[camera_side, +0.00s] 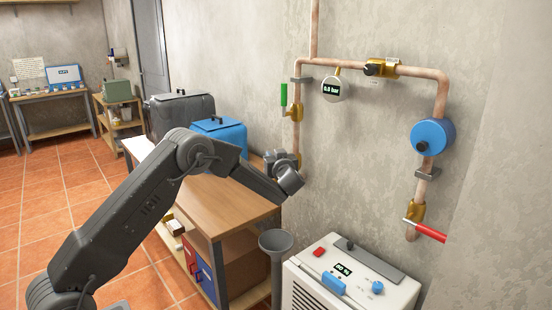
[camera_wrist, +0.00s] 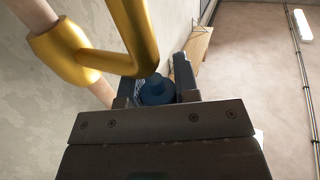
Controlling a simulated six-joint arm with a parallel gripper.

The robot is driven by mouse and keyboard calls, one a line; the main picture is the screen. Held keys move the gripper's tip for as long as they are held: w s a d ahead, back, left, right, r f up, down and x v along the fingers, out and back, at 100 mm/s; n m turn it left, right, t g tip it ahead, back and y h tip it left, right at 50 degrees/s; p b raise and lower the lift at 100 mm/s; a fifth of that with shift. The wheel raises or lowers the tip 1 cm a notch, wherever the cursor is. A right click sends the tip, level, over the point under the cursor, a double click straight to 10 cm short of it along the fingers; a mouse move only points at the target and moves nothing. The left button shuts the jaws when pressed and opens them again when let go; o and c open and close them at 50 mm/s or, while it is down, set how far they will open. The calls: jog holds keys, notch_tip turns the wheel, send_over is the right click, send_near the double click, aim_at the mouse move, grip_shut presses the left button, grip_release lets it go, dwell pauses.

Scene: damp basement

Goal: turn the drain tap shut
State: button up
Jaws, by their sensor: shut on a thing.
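The drain tap is the brass fitting (camera_wrist: 70,50) on the copper pipe in the wrist view, with a curved brass spout (camera_wrist: 140,45). Its round dark blue knob (camera_wrist: 157,92) sits between the two fingers of my gripper (camera_wrist: 157,80). The fingers are shut on the knob. In the side view my gripper (camera_side: 279,158) is at the low end of the left pipe, and it hides most of the tap. I cannot tell how far the knob is turned.
Above on the same pipe is a green lever valve (camera_side: 284,96), upright. A pressure gauge (camera_side: 331,88), a blue pump (camera_side: 432,136) and a red lever valve (camera_side: 430,230) are to the right. A white dehumidifier-like unit (camera_side: 350,280) and a grey funnel (camera_side: 275,241) stand below. A wooden bench (camera_side: 230,195) is behind my arm.

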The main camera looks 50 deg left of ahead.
jog(key=shift+s+n+g+y, duration=0.1)
jog(key=shift+n+g+y, duration=0.4)
jog(key=shift+n+g, duration=0.75)
jog(key=shift+r+g, duration=0.1)
jog(key=shift+g, duration=0.25)
jog(key=o, duration=0.9)
jog(key=v, duration=1.3)
jog(key=shift+s+d, duration=0.15)
jog(key=shift+d, duration=0.2)
